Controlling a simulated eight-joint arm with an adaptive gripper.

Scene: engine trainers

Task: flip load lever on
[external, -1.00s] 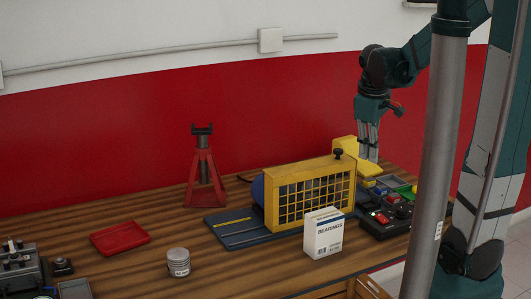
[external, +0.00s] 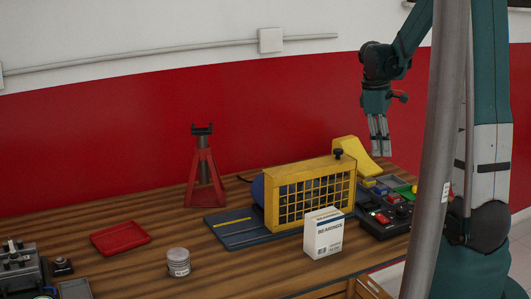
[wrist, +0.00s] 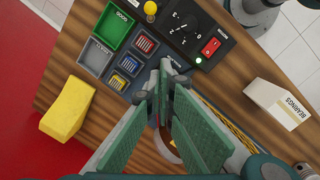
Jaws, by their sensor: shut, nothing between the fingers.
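The black control panel (external: 386,216) sits at the right of the bench and shows in the wrist view with a rotary dial (wrist: 182,27), a red rocker switch (wrist: 211,46) and a lit green lamp (wrist: 198,60). A yellow round knob (wrist: 150,8) is at the top edge of the wrist view. I cannot tell which part is the load lever; no label for it is readable. My gripper (external: 381,154) is shut and empty, hanging above the bench behind the panel. It also shows in the wrist view (wrist: 165,64), pointing down over the bench and hiding what lies beneath.
A yellow wedge-shaped block (external: 353,155) stands behind the yellow cage (external: 310,192), which has a black knob on top. A green tray (wrist: 113,26) and smaller bins lie beside the panel. A bearings box (external: 323,234) stands in front. A red jack stand (external: 204,175) is further left.

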